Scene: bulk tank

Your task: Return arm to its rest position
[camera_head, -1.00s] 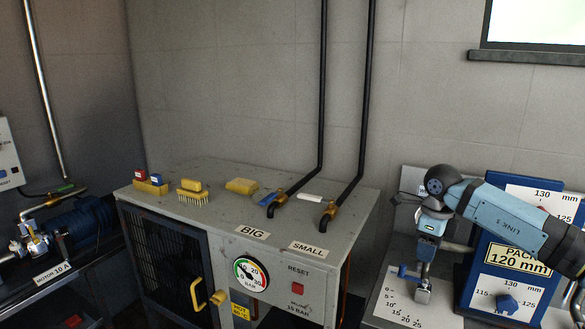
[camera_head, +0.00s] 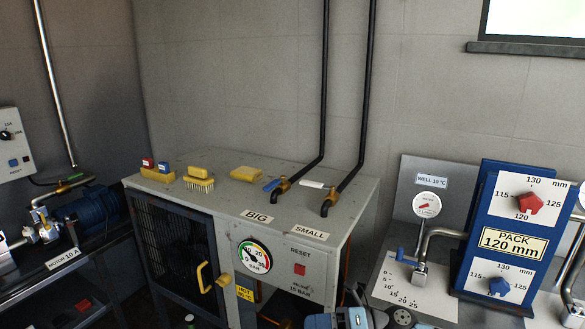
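Parts of my arm, blue and grey links (camera_head: 340,318), show at the bottom edge right of centre, low in front of the grey cabinet. The gripper at its end is not visible. No gripper fingers can be made out anywhere in this view, so neither gripper's opening shows.
The grey cabinet (camera_head: 330,232) carries yellow brushes (camera_head: 200,179), a yellow sponge (camera_head: 247,173) and two pipe valves. Its yellow handle (camera_head: 204,278) juts forward. A blue motor (camera_head: 90,217) sits at left. A gauge labelled WELL 10 °C (camera_head: 427,205) stands at right.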

